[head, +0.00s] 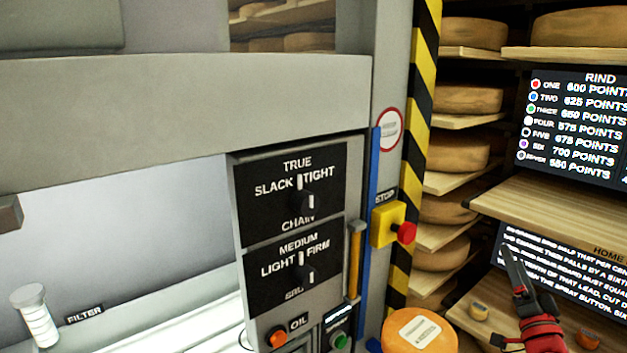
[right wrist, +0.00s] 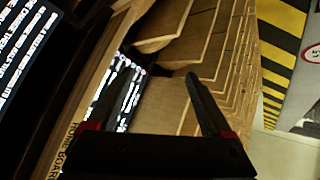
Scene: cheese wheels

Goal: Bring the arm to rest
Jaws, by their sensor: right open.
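My right gripper (head: 510,298) is at the lower right of the head view, with dark fingers and red parts on its wrist. It is in front of the lower text screen and the wooden shelf edge. In the right wrist view its two fingers (right wrist: 155,72) are spread apart with nothing between them. The fingers point toward the wooden shelves, and the gap shows only boards and part of a lit screen. My left gripper is in neither view.
A grey machine with a dial panel (head: 291,200) fills the left. A yellow box with a red stop button (head: 405,232) is on its side post. An orange cheese wheel (head: 409,338) is at the bottom. Shelves of cheese wheels (head: 460,153) and a points screen (head: 575,125) are at right.

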